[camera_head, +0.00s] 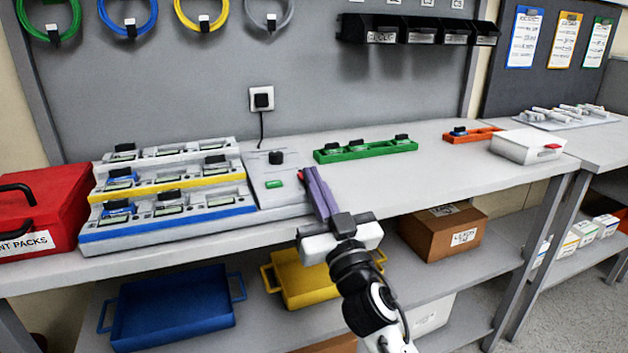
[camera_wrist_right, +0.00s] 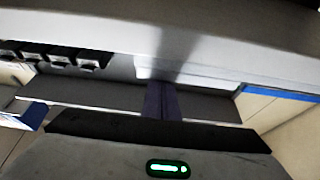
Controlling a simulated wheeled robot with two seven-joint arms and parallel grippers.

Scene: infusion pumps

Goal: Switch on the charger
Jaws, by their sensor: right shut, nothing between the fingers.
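The charger is a stepped rack (camera_head: 168,228) with blue, yellow and white tiers holding several pumps, on the left of the bench. A grey control box (camera_head: 270,162) adjoins its right side. It carries a black knob (camera_head: 276,157) and a green element (camera_head: 275,184). A cable runs from it up to a wall socket (camera_head: 261,98). My right gripper (camera_head: 308,174) is shut and empty, its dark purple fingers at the box's right edge; contact is unclear. A small red part shows beside the fingertips. The fingers also show in the right wrist view (camera_wrist_right: 161,100). My left gripper is not in view.
A red case (camera_head: 40,205) stands left of the rack. A green tray (camera_head: 365,151), an orange tray (camera_head: 472,134) and a white box (camera_head: 527,147) stand to the right. The bench between the box and these is mostly clear. Bins and cartons sit on the shelf below.

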